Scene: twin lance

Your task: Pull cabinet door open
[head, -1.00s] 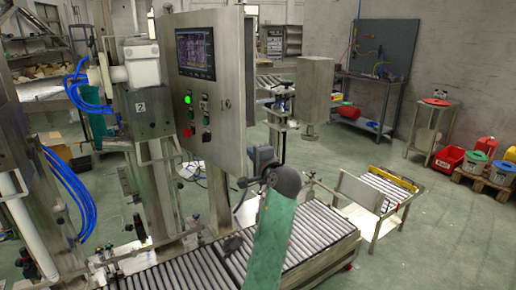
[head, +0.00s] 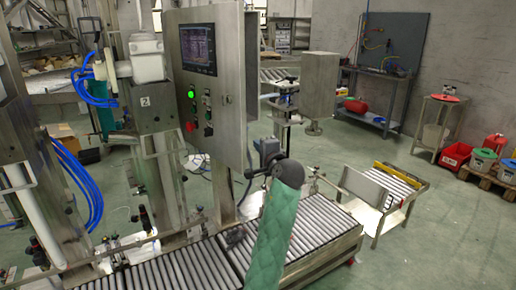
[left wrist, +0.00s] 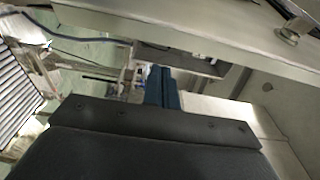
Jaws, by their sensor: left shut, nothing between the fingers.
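The metal control cabinet (head: 232,110) stands on a post beside the roller conveyor. My left arm, in a green sleeve, comes up from the bottom. My right gripper is not in view.
The roller conveyor (head: 300,232) runs below my left arm. A grey metal box (head: 320,85) on a stand is right of the cabinet. A low roller cart (head: 375,195) stands further right. Open floor lies at the lower right.

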